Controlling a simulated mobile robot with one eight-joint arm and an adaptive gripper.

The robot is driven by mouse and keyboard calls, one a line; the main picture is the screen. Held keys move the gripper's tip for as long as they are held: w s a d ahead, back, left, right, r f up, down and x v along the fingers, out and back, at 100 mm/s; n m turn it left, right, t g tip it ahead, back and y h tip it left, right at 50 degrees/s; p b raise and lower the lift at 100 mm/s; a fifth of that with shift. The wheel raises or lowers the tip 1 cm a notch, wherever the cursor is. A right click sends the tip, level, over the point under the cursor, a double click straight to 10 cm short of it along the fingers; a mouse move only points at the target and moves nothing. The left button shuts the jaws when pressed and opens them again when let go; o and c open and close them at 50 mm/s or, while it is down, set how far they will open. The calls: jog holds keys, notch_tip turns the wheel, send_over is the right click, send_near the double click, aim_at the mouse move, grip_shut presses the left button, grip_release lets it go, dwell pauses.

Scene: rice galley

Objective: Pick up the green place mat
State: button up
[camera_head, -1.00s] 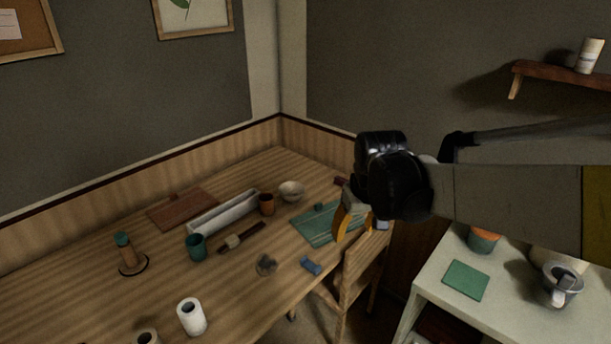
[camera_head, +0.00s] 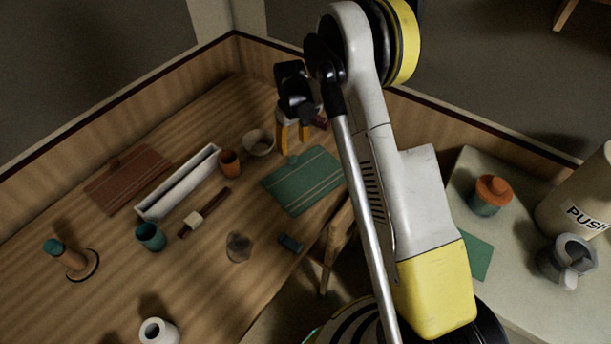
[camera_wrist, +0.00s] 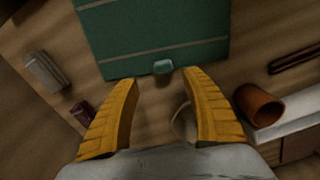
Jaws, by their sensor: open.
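The green place mat (camera_head: 304,184) lies flat on the wooden table, near its right edge, with pale stripes across it. My gripper (camera_head: 292,140) is above the table by the mat's far edge, pointing down. In the wrist view its two yellow fingers (camera_wrist: 163,95) are spread apart and empty, with the small green piece just beyond and between the tips. The height above the mat is hard to judge.
A white bowl (camera_head: 258,142), an orange cup (camera_head: 229,162) and a white trough (camera_head: 179,182) stand left of the mat. A teal cup (camera_head: 150,237), a reddish mat (camera_head: 128,180) and a blue block (camera_head: 291,243) are also on the table. A side counter (camera_head: 514,262) stands at right.

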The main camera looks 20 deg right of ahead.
aim_at(294, 158)
jog(key=shift+f, duration=0.75)
jog(key=f+b, duration=0.2)
jog(key=f, duration=0.1)
jog(key=s+f, duration=0.1)
jog(key=f, duration=0.1)
jog(key=shift+a+f+b, duration=0.1)
jog(key=shift+a+b, duration=0.1)
jog(key=shift+b, duration=0.2)
jog(key=shift+c, duration=0.2)
grip_shut()
